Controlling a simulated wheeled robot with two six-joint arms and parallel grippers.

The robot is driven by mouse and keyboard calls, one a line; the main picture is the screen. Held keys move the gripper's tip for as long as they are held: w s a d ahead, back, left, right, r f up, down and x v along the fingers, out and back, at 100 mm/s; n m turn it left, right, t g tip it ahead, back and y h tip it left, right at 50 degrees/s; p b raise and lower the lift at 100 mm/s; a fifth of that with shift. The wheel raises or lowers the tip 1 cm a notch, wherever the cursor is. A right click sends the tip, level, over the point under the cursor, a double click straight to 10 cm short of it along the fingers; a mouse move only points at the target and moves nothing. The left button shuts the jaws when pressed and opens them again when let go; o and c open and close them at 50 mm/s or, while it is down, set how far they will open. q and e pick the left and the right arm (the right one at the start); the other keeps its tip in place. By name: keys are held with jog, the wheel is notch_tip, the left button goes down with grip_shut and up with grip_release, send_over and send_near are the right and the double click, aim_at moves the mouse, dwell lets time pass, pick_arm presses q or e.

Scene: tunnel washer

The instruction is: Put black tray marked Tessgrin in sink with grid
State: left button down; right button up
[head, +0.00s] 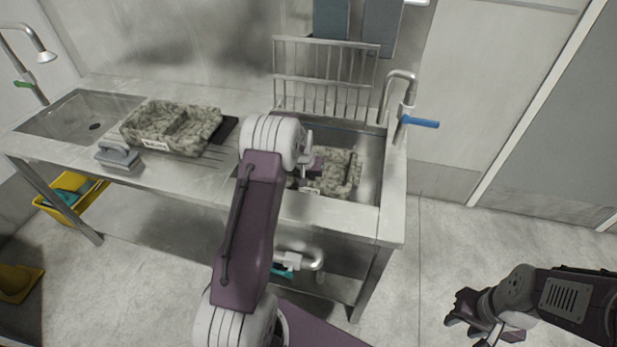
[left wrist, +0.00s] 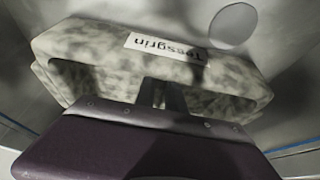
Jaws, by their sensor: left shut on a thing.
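The tray marked Tessgrin (head: 340,172) is in the right-hand sink (head: 367,185), below its rim. It looks mottled grey-green rather than plain black. Its white label reads Tessgrin in the left wrist view (left wrist: 165,47). My left gripper (head: 314,170) reaches over the front of the sink and is shut on this tray; the fingers meet its wall in the left wrist view (left wrist: 162,95). My arm hides the tray's left part, and I cannot tell if it rests on the bottom. A metal grid (head: 325,75) stands upright behind this sink. My right gripper (head: 476,322) appears open and empty, low at the right.
Another sink (head: 80,118) is at the left. A tap with a blue handle (head: 420,122) stands at the right sink's edge.

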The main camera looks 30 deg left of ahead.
pick_arm(q)
jog(key=c, duration=1.8)
grip_release()
jog(key=shift+f, duration=0.15)
jog(key=o, duration=0.4)
jog(key=shift+s+r, duration=0.1)
jog(key=shift+r, duration=0.4)
jog(key=p+v, duration=0.2)
jog(key=v, duration=0.9)
jog(key=shift+s, duration=0.25)
jog(key=shift+d+r, duration=0.1)
jog(key=shift+r, duration=0.05)
